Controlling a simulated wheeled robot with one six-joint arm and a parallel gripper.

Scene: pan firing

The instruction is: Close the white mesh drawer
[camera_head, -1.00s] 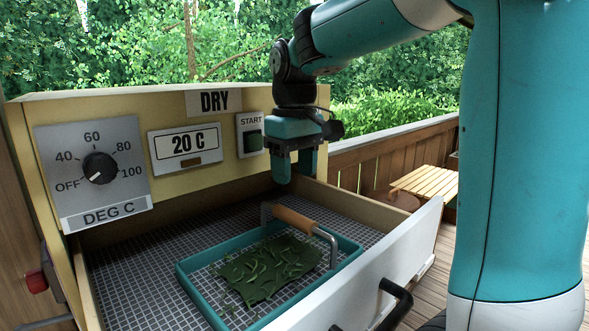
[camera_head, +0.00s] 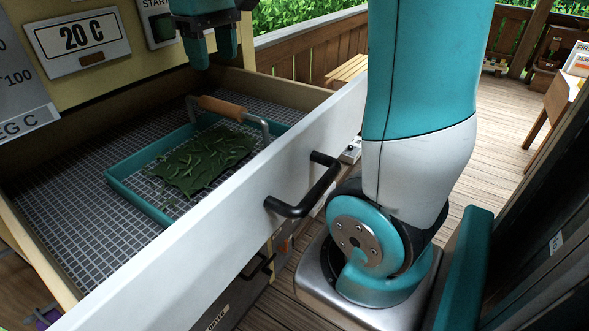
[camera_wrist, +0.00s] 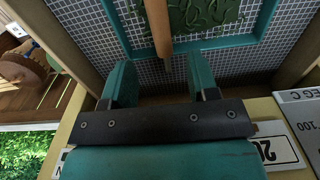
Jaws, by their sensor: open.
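The white mesh drawer (camera_head: 232,222) stands pulled out, with a pale front panel and a black bar handle (camera_head: 306,190) on its outer face. Inside it, a teal-framed tray (camera_head: 122,184) with a wooden-gripped handle (camera_head: 221,107) lies on the wire mesh (camera_head: 70,215) and holds green leaves (camera_head: 205,160). My gripper (camera_head: 217,56) is open and empty, fingers down, above the back part of the drawer near the machine's face. In the wrist view my gripper (camera_wrist: 160,85) shows its two teal fingers apart over the mesh, with the wooden handle (camera_wrist: 158,28) just beyond them.
The yellow machine panel with the 20 C display (camera_head: 79,41) and start button (camera_head: 163,27) rises behind the drawer. A wooden railing (camera_head: 310,50) runs behind. Wooden deck (camera_head: 500,120) is open at right.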

